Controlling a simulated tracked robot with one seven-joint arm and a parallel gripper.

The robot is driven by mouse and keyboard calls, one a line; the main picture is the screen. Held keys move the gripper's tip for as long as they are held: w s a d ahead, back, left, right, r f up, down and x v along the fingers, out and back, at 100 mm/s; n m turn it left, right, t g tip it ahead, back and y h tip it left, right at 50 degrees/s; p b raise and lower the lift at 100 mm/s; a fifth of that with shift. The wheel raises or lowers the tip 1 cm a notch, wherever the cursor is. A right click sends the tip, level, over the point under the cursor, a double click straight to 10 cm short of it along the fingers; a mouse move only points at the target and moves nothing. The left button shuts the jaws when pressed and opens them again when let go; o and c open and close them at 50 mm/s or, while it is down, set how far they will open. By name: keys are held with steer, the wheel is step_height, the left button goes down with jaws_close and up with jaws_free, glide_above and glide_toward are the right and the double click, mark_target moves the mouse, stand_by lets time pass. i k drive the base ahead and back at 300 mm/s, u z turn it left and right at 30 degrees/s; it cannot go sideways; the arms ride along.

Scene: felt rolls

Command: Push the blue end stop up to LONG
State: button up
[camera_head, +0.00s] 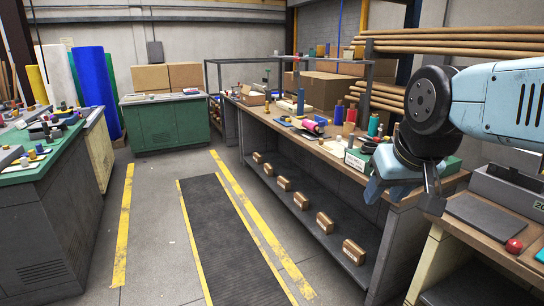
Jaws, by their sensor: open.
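My gripper (403,196) hangs at the right, over the front edge of the long wooden-topped bench (262,114). Its light blue and dark parts stand apart, open, with nothing seen between them. I cannot make out which thing is the blue end stop, and I can read no LONG mark. A small white sign (355,161) stands on the bench just left of my gripper. Part of a green object (452,165) shows behind the gripper. My arm and wrist hide some of the bench top there.
Coloured rolls, including a pink one (309,126), lie along the bench. Several small cartons (325,222) sit on its lower shelf. A right-hand bench holds a grey plate (486,217) and a red knob (514,246). A dark floor mat (228,240) lies clear between yellow lines.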

mark_target(321, 124)
steer(key=z, duration=0.15)
steer(key=i, duration=1.2)
steer(key=z, duration=0.15)
steer(key=k, duration=0.65)
steer(key=u, duration=0.45)
steer(key=i, duration=1.65)
steer(key=z, duration=0.1)
